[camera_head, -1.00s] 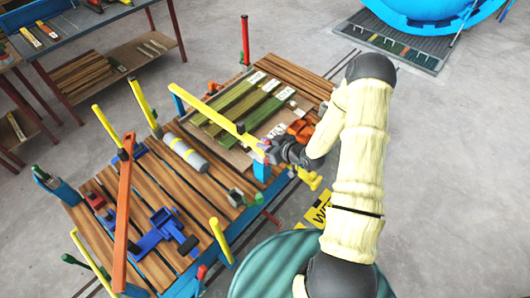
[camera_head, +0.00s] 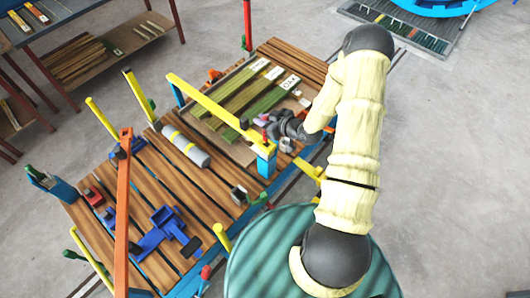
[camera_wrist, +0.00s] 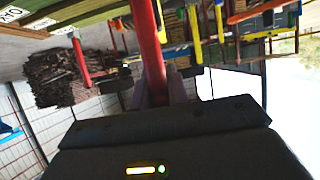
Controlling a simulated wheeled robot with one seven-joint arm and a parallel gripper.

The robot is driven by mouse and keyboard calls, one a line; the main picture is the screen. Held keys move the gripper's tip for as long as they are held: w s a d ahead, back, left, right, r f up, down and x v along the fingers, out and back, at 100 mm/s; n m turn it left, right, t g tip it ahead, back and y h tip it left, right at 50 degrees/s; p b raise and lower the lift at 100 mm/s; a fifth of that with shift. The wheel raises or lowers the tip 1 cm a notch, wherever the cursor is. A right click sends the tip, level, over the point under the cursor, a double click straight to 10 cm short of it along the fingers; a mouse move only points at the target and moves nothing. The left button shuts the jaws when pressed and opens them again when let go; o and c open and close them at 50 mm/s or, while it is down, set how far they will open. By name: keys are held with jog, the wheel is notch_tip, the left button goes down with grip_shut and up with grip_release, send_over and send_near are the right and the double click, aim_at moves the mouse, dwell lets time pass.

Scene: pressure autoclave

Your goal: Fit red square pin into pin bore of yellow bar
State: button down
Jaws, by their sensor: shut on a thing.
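The yellow bar (camera_head: 212,106) runs diagonally across the trolley in the head view. Its near right end lies at a blue post (camera_head: 266,166). My gripper (camera_head: 272,124) is just behind and above that end in the head view. In the wrist view my gripper (camera_wrist: 160,92) is shut on the red square pin (camera_wrist: 148,40), which sticks out beyond the fingers. In the head view only a small red patch shows at the gripper, and most of the pin is hidden. The pin bore cannot be made out, and I cannot tell whether the pin touches the bar.
Green and brown boards lie on a panel (camera_head: 210,122) behind the bar. A grey cylinder (camera_head: 186,147) and blue clamp parts (camera_head: 160,234) lie left of it. An orange bar (camera_head: 124,210) and several upright yellow posts stand around the trolley.

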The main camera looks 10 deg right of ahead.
aim_at(264, 138)
jog(key=f+b, duration=0.2)
jog(key=f, duration=0.3)
jog(key=shift+s+d+b, duration=0.25)
jog(key=shift+d+b, duration=0.1)
jog(key=shift+b, duration=0.05)
jog(key=shift+s+a+f, duration=0.1)
jog(key=shift+s+a, duration=0.05)
jog(key=shift+f, duration=0.1)
jog(key=f+b, duration=0.2)
jog(key=f, duration=0.1)
jog(key=f+b, duration=0.1)
jog(key=f, duration=0.1)
jog(key=shift+w+f, duration=0.2)
jog(key=shift+w, duration=0.25)
jog(key=shift+r, duration=0.3)
jog(key=c, duration=1.5)
grip_release()
jog(key=shift+o, duration=0.7)
jog(key=shift+r, duration=0.1)
